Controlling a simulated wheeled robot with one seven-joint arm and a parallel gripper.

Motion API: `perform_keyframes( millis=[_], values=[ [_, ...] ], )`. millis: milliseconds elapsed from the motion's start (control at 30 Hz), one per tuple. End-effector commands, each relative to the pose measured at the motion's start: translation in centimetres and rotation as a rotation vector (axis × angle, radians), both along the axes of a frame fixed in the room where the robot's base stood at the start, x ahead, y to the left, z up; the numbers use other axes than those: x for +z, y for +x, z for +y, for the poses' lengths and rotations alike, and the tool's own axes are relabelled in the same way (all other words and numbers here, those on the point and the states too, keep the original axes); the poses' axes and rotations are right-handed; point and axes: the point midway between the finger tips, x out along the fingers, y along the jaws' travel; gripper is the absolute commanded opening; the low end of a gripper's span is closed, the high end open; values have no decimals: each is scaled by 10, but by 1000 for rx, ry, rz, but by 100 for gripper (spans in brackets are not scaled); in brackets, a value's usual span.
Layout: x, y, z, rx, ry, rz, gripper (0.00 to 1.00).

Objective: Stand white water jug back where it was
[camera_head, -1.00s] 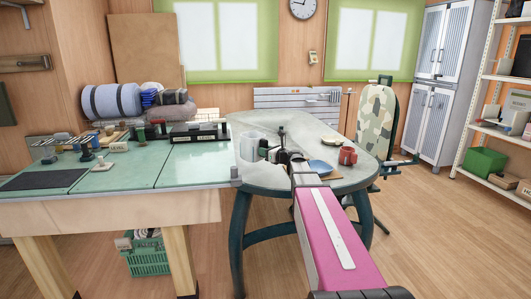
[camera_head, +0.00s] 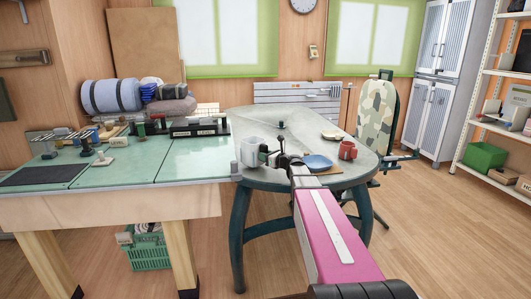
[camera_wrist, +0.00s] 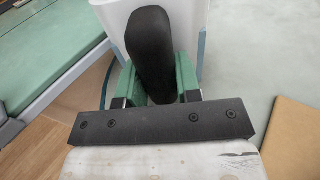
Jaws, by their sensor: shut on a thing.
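The white water jug (camera_head: 251,148) is upright at the left end of the grey oval table (camera_head: 290,125), close to the green-topped workbench. I cannot tell whether its base touches the table. My gripper (camera_head: 271,158) is just right of the jug, at its handle side. In the wrist view, the green fingers of my gripper (camera_wrist: 160,85) are shut on the jug's thick black handle (camera_wrist: 150,45). The white jug body (camera_wrist: 186,18) shows behind the handle. Its base is hidden there.
A blue plate (camera_head: 318,161) and a red mug (camera_head: 347,150) stand to the right of my gripper. A small dark item (camera_head: 281,125) is farther back. The workbench (camera_head: 190,160) edge lies close left of the jug. The table's back middle is mostly clear.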

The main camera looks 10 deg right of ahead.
Motion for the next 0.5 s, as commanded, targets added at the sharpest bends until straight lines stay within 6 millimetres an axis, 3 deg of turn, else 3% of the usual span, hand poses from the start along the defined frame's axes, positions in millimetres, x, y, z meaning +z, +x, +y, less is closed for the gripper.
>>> perform_keyframes(
  millis=[500],
  values=[
    [-8,0,0,0,3,-1,0]
  ],
)
